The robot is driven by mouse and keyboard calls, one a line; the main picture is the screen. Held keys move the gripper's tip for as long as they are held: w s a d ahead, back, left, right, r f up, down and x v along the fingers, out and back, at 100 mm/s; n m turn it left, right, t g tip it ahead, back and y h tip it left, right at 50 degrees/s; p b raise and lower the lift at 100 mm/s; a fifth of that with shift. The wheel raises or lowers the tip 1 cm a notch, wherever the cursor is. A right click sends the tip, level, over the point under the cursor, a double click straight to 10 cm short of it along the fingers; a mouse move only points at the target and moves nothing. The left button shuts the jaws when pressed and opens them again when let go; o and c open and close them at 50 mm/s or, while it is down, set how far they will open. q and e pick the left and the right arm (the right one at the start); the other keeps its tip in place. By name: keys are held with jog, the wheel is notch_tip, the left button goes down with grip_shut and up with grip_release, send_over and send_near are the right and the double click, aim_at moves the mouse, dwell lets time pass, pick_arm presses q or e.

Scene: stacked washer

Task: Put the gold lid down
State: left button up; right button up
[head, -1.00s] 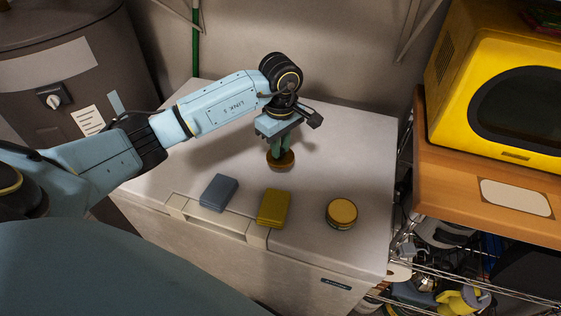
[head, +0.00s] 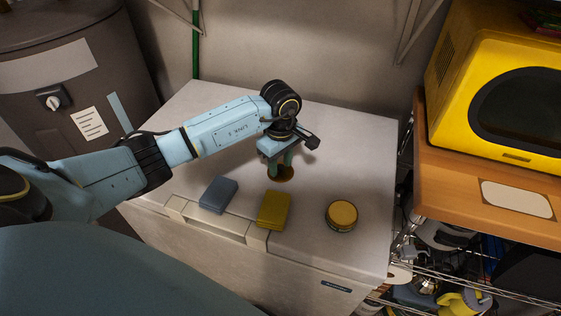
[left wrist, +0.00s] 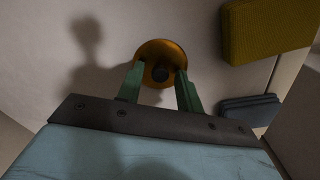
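The gold lid (head: 285,178), a round disc with a dark knob, appears to lie on the white machine top, behind the yellow box. It also shows in the left wrist view (left wrist: 150,52), with its dark knob facing the gripper. My left gripper (head: 281,164) is right above the lid, pointing down. In the left wrist view its green fingers (left wrist: 158,88) stand apart on either side of the knob, with visible gaps, so it is open. The fingers partly hide the lid in the head view. My right gripper is not in view.
On the white top (head: 355,140) are a grey-blue box (head: 219,194), a yellow box (head: 273,208) and a round gold-topped tin (head: 341,214). A wooden shelf (head: 455,190) with a yellow microwave (head: 455,80) is at right. Bare room lies right of the gripper.

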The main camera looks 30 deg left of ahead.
aim_at(280, 166)
pick_arm(q)
jog(key=shift+r, duration=0.1)
notch_tip(280, 166, up, 12)
jog(key=shift+r, duration=0.1)
dwell(0.6)
dwell(0.4)
